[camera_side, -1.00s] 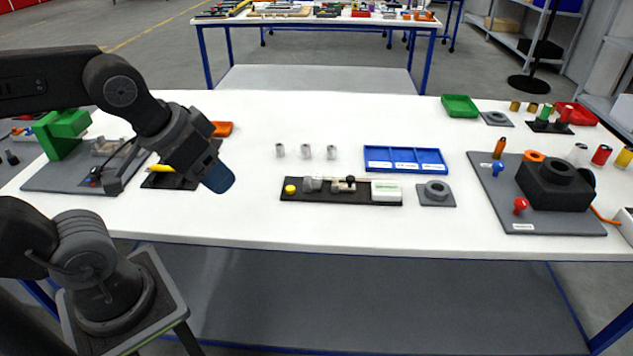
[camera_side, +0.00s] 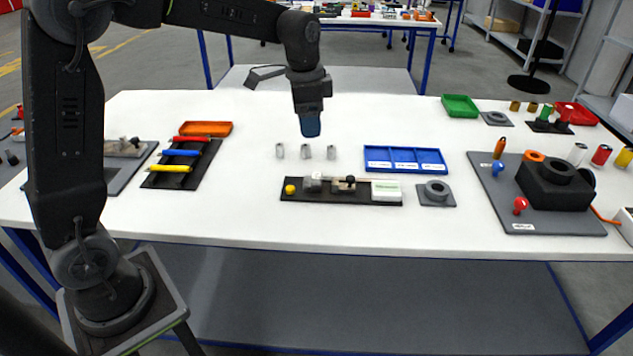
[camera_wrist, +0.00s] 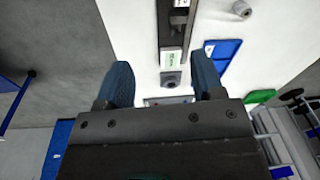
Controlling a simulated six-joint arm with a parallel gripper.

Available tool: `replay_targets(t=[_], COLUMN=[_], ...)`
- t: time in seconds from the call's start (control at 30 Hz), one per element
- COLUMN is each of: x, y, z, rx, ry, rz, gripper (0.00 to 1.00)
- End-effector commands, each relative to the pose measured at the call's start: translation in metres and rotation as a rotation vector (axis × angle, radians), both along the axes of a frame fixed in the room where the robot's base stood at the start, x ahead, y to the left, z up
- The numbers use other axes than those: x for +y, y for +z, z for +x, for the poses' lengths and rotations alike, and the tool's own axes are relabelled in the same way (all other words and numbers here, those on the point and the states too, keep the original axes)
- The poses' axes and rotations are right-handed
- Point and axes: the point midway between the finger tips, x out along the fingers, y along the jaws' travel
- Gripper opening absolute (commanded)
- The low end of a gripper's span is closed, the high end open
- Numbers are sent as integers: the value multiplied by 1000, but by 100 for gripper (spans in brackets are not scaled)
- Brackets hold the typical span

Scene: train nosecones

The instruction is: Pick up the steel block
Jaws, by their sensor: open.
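Three small steel blocks stand upright in a row on the white table: a left one (camera_side: 280,150), a middle one (camera_side: 305,152) and a right one (camera_side: 331,152). I cannot tell which one the task means. One small steel piece (camera_wrist: 241,8) shows at the top edge of the wrist view. My gripper (camera_side: 310,126), with blue fingers, hangs just above and behind the row in the side view, near the middle and right blocks. In the wrist view the fingers (camera_wrist: 162,80) are spread wide with nothing between them.
A black fixture (camera_side: 340,198) with a vise-like part lies in front of the blocks. A blue divided tray (camera_side: 405,168) is to their right, and a grey plate with a ring (camera_side: 436,200) beyond the fixture. Coloured tools (camera_side: 180,153) lie on a black holder at left.

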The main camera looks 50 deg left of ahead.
Motion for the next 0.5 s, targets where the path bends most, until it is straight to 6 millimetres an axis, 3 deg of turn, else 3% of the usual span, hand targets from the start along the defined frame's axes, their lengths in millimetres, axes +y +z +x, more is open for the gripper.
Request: replay_targets(t=[0.03, 0.2, 0.5], x=[6, 20, 25], y=[-14, -45, -78], z=[15, 45, 55], rx=[29, 87, 112], ry=[-32, -131, -173], rz=[0, -2, -6], gripper=[62, 62, 62])
